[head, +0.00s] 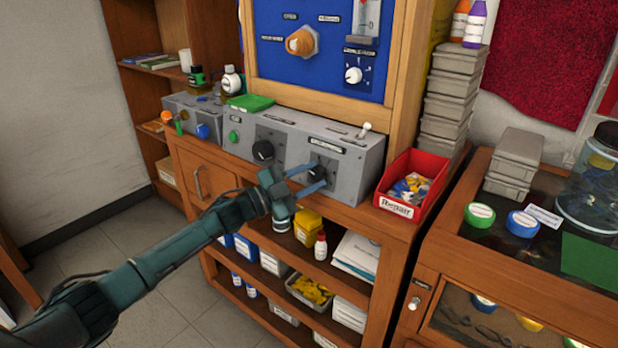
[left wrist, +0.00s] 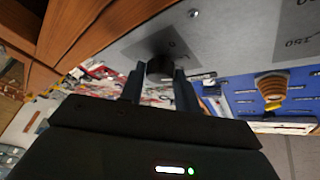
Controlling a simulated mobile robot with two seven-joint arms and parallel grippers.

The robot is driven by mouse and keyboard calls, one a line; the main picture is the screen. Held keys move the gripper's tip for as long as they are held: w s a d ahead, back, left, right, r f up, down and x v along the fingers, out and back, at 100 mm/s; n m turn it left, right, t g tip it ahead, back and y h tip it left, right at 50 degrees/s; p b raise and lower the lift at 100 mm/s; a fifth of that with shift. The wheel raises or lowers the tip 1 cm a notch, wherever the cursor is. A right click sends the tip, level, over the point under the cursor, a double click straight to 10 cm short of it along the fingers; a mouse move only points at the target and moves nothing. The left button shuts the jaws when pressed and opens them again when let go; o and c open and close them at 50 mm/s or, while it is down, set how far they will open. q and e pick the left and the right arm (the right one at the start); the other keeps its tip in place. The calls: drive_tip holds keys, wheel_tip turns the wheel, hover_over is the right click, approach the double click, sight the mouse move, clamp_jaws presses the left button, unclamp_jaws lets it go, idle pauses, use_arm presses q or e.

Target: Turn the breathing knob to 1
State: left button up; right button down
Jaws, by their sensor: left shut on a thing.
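A grey control box (head: 360,165) on the wooden bench carries two black knobs on dark dial plates. My left gripper (head: 316,178) reaches its right-hand black knob (head: 318,171) from the front, with one finger on each side. The label above this knob is too small to read, so I cannot tell from it that this is the breathing knob. In the left wrist view the black knob (left wrist: 159,68) sits between the fingertips of the left gripper (left wrist: 157,80), which is shut on it. The knob's pointer and setting are hidden or unclear. My right gripper is not in view.
The left-hand black knob (head: 263,151) is close by on the same box. A metal toggle switch (head: 364,130) stands on top. A red Repair bin (head: 412,183) is just right of the box. A blue panel (head: 330,60) rises behind. Open shelves lie below.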

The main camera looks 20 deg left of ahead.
use_arm(q)
drive_tip(key=o, duration=0.9)
drive_tip(key=shift+o, duration=0.4)
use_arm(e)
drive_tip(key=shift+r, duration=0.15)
use_arm(q)
drive_tip(key=v, duration=1.3)
drive_tip(key=shift+b, duration=0.3)
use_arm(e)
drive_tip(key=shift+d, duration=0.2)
use_arm(q)
drive_tip(key=shift+a+f, duration=0.1)
